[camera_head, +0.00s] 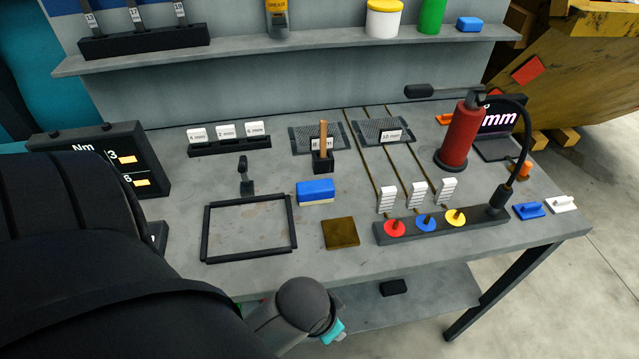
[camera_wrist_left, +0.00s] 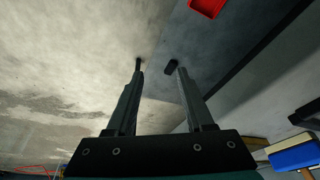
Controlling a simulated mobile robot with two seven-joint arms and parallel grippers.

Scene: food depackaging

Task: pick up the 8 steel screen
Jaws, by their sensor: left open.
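The 8 steel screen (camera_head: 301,131) is a grey mesh panel lying flat at the back middle of the bench. Its white label reads 8, partly hidden by a wooden-handled tool (camera_head: 323,137) in a black holder in front. A similar mesh screen labelled 10 mm (camera_head: 382,126) lies just to its right. My left gripper (camera_wrist_left: 159,68) shows in the left wrist view, open, with nothing between its fingers. The screen cannot be made out in that view. I cannot make out the left gripper's fingers in the head view. My right gripper is not in view.
An empty black frame (camera_head: 249,259), a blue-topped block (camera_head: 315,192) and a brown plate (camera_head: 341,233) lie in front. A rack of small labels (camera_head: 230,146) stands left of the screen. A red cylinder (camera_head: 461,137) and a button bar (camera_head: 441,227) stand right.

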